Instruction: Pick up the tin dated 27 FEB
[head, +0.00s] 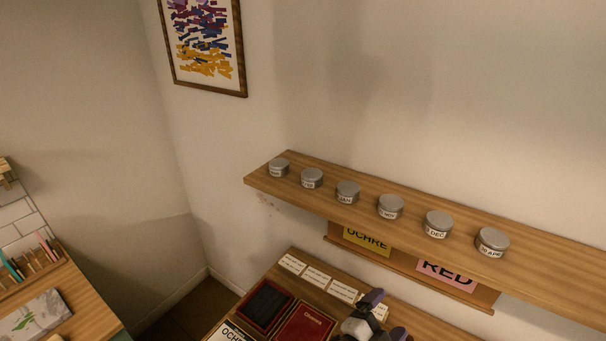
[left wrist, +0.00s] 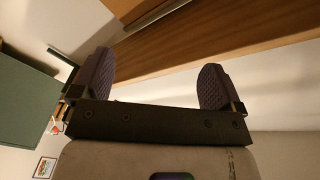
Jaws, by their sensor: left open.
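Several round grey tins stand in a row on a wooden wall shelf (head: 330,203) in the head view. The labels are small. The second tin from the left (head: 312,178) seems to read FEB, but its day number is not legible. The leftmost tin (head: 279,168) has a label too small to read. My left gripper (head: 386,316) is at the bottom of the head view, lower than the shelf and apart from the tins. In the left wrist view its two purple pads (left wrist: 155,80) are wide apart with nothing between them. My right gripper is out of view.
The other tins seem to read JAN (head: 347,192), NOV (head: 390,207), DEC (head: 438,224) and APR (head: 491,242). Below the shelf are an OCHRE sign (head: 367,242), a RED sign (head: 448,275) and a desk with white cards (head: 317,277). A framed picture (head: 205,45) hangs at upper left.

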